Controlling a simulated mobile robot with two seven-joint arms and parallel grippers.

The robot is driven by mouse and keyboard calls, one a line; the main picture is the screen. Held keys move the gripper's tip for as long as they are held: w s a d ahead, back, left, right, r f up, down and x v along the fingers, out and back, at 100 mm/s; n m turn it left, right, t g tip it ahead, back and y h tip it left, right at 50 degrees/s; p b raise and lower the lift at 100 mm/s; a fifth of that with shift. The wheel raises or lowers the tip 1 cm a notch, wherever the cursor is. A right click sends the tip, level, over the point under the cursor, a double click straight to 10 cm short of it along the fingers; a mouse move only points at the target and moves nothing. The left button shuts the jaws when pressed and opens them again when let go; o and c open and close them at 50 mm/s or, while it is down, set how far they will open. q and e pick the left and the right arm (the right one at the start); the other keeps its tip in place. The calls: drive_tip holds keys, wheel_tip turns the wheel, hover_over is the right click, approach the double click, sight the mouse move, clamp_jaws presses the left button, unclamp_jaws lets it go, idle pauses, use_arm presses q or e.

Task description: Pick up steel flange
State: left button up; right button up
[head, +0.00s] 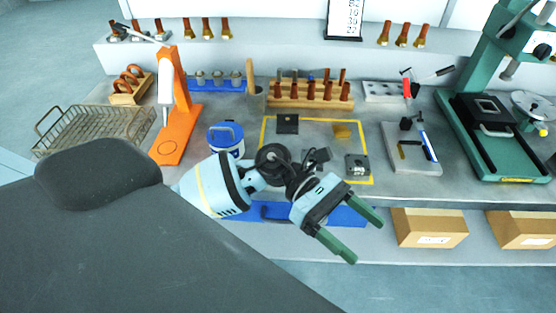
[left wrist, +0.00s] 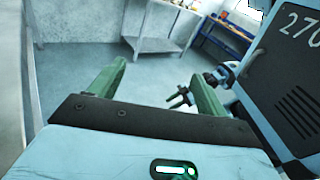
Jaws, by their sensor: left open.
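A small grey metal piece with a round raised middle, which looks like the steel flange (head: 357,166), lies on the bench at the lower right corner of a yellow-outlined area in the head view. My left gripper (head: 366,241) is open and empty, in front of the bench edge and apart from the flange. Its green fingers point toward the lower right. In the left wrist view, the open left gripper (left wrist: 159,70) has only floor and distant furniture between its fingers; the flange is not seen there.
A dark square plate (head: 287,124) and a brass-coloured piece (head: 341,131) lie within the yellow outline. A blue-and-white tub (head: 226,138), wire basket (head: 90,130), orange stand (head: 178,135), grey tray (head: 411,155) and green press (head: 490,150) stand around. Cardboard boxes (head: 428,227) sit below.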

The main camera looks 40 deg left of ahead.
use_arm(q)
drive_tip(key=shift+w+a+r+m+t+y+b, duration=0.15)
drive_tip(key=shift+w+a+m+t+y+b, duration=0.2)
drive_tip(key=shift+w+a+m+y, duration=2.3)
drive_tip(key=shift+w+a+r+m+t+y+b, duration=0.1)
drive_tip(key=shift+w+a+m+t+y, duration=0.8)
drive_tip(key=shift+a+y, duration=3.3)
drive_tip(key=shift+w+a+r+m+g+y+b, duration=0.2)
drive_tip(key=shift+w+a+m+y, duration=1.7)
drive_tip(key=shift+a, duration=3.3)
drive_tip(key=shift+s+f+m+h, duration=0.35)
drive_tip(key=shift+s+f, duration=0.05)
drive_tip(key=shift+f, duration=0.1)
wheel_tip(320, 180, down, 5)
drive_tip(key=shift+w+a+r+p, duration=0.1)
drive_tip(key=shift+w+p, duration=0.05)
drive_tip(key=shift+p, duration=0.15)
use_arm(e)
drive_tip(key=shift+s+f, duration=0.45)
drive_tip(key=shift+f, duration=0.15)
use_arm(q)
drive_tip(key=shift+c, duration=0.2)
